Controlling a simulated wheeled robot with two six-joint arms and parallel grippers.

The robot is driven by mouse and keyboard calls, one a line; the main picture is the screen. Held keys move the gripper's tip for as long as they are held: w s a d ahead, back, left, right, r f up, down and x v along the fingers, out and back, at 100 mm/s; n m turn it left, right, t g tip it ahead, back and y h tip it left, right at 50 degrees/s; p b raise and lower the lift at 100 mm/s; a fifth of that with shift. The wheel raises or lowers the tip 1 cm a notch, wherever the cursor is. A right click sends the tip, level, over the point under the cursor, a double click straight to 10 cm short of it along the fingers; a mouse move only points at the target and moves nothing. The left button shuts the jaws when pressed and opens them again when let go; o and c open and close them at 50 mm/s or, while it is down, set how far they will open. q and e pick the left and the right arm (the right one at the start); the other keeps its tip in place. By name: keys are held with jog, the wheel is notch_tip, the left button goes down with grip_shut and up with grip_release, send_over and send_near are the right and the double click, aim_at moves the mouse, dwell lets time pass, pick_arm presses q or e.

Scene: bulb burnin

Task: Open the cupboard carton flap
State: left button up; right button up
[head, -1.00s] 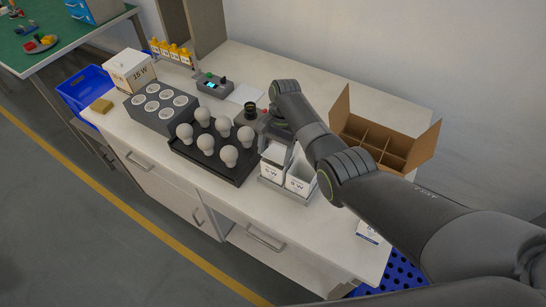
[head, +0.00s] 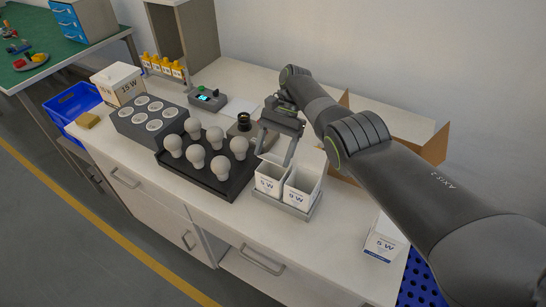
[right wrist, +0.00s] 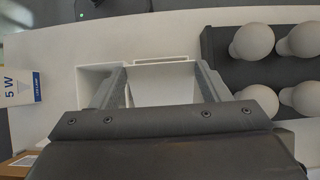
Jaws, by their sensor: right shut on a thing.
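Two open-topped white cartons stand side by side in a grey holder (head: 283,205) in the head view: a left one (head: 268,181) and a right one (head: 300,190). My right gripper (head: 277,152) is at the top of the left carton, with its fingers apart and the carton's white upper part between them. The right wrist view shows the fingers (right wrist: 162,90) on either side of that carton's opening. A brown divided carton (head: 437,143) is mostly hidden behind my right arm; some flap edges show. My left gripper is not in view.
A black tray of bulbs (head: 206,180) stands close left of the holder. A closed white 5 W carton (head: 384,238) is near the front right edge. Grey drawers and cupboard fronts (head: 150,205) lie below the worktop.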

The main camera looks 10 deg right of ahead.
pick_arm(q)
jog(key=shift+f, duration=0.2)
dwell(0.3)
pick_arm(e)
jog(key=o, duration=1.4)
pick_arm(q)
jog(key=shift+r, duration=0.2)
pick_arm(e)
jog(key=shift+r, duration=0.15)
